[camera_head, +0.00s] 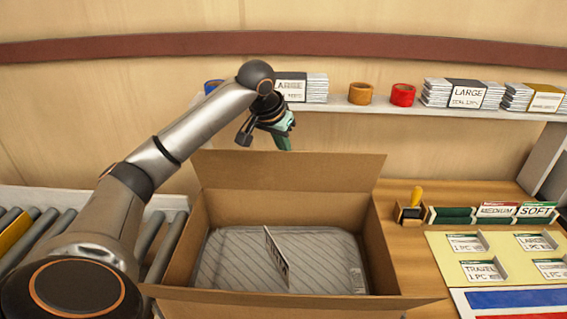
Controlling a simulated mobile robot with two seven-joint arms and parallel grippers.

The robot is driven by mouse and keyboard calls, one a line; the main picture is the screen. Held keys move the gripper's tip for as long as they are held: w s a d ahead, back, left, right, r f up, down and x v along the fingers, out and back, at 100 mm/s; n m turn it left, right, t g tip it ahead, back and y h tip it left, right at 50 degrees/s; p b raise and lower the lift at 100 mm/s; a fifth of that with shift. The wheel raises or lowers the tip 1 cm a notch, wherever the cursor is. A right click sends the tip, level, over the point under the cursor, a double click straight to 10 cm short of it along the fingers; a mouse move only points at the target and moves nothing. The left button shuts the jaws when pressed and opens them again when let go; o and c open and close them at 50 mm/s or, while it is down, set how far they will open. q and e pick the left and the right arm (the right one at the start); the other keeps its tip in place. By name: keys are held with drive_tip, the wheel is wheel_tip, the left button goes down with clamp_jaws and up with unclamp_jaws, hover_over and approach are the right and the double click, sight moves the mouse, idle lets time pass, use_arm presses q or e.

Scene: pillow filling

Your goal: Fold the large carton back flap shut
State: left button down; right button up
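The large carton (375,245) stands open in the lower middle of the head view. Its back flap (290,172) stands up and leans outward at the far edge. Its front flap (290,300) spreads outward at the near edge. A striped grey packed pillow (225,262) lies inside, with a card (276,258) standing on it. My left gripper (268,138) is above and behind the back flap's left part, pointing down and apart from the flap as far as I can see. Its finger opening is unclear. My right gripper is not in view.
A roller conveyor (165,245) lies on the left. A wall shelf (430,108) behind holds label stacks, an orange tape roll (360,93) and a red one (402,95). On the right are a stamp (412,205) and a yellow label board (500,258).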

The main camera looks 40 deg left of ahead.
use_arm(q)
drive_tip(key=s+f, duration=0.1)
drive_tip(key=s+d+f+b, duration=0.1)
drive_tip(key=f, duration=0.1)
drive_tip(key=s+d+f, duration=0.1)
drive_tip(key=shift+d+f+b, duration=0.15)
drive_tip(key=shift+f+b, duration=0.15)
drive_tip(key=f, duration=0.1)
drive_tip(key=s+d+f+b, duration=0.1)
drive_tip(key=s+d+f, duration=0.1)
drive_tip(key=shift+s+d+f+b, duration=0.1)
drive_tip(key=shift+s+f+b, duration=0.15)
drive_tip(key=shift+f+b, duration=0.15)
idle(0.5)
drive_tip(key=shift+f, duration=0.15)
